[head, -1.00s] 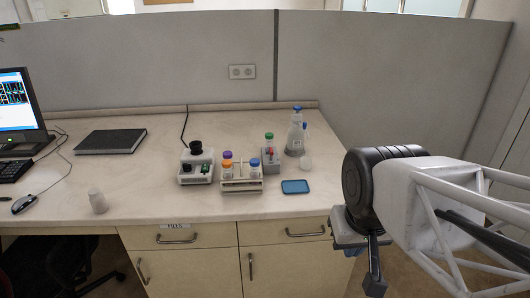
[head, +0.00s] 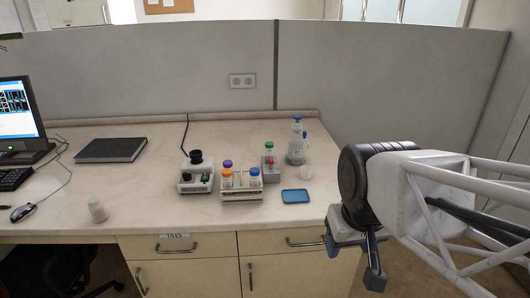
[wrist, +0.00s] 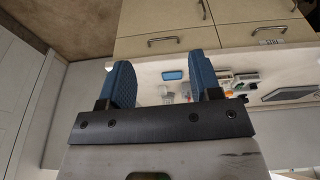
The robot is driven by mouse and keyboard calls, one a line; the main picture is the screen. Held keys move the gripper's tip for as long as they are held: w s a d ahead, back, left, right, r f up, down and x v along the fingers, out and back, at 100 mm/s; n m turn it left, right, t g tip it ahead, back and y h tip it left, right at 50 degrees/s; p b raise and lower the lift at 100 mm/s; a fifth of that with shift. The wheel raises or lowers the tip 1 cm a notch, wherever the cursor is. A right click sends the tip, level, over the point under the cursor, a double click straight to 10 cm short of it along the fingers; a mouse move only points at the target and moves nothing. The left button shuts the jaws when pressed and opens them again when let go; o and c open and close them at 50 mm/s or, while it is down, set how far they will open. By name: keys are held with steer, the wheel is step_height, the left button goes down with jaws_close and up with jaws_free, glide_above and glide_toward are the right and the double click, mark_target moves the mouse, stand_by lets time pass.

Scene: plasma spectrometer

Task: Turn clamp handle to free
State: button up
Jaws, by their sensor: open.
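I cannot make out a clamp handle in either view. My gripper (head: 352,264) is at the right in the head view, beside the desk's front right corner and pointing down. In the wrist view my gripper (wrist: 164,82) shows two blue ribbed fingers well apart, with nothing between them. It is apart from everything on the desk. A white device with a black round top (head: 196,178) stands mid-desk; its small parts are too small to tell.
A partition (head: 400,85) stands behind.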

steer(key=shift+o, duration=1.3)
steer(key=w+a+r+n, duration=0.1)
steer(key=w+r+n, duration=0.3)
steer(key=w, duration=1)
steer(key=shift+w+g, duration=0.4)
steer(key=n+g, duration=0.2)
steer(key=n, duration=1.2)
glide_above(271, 159)
step_height(271, 159, down, 12)
steer(key=shift+w+d+f, duration=0.1)
steer(key=shift+w, duration=0.05)
steer(key=shift+f, duration=3.85)
steer(key=shift+c, duration=0.4)
